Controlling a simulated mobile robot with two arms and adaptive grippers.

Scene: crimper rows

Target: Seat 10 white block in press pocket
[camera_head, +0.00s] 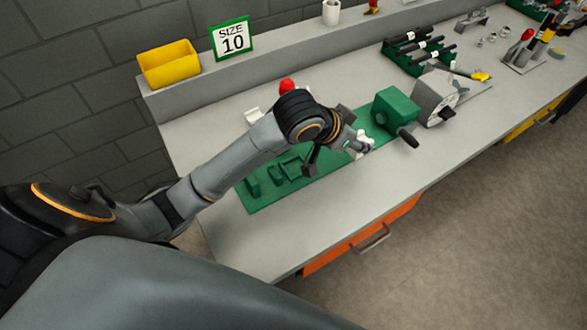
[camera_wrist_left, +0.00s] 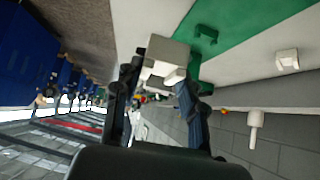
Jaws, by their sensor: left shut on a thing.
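My left gripper (camera_head: 357,144) reaches over the bench from the left and is shut on a white block (camera_head: 366,143). In the left wrist view the white block (camera_wrist_left: 167,52) sits between the fingertips (camera_wrist_left: 161,76), beside the green board. The green board (camera_head: 258,202) lies on the bench under my arm, with raised green pockets (camera_head: 271,175) at its left end; my arm hides its middle. A green housing with a black handle (camera_head: 395,107) stands right of the gripper. I cannot tell which part is the press pocket. My right gripper is not in view.
A grey machine (camera_head: 436,97) stands right of the green housing. A white part (camera_head: 252,116) and a red knob (camera_head: 287,86) show behind my arm. A yellow bin (camera_head: 168,65) and a SIZE 10 sign (camera_head: 231,39) stand on the back ledge. The bench front (camera_head: 300,235) is clear.

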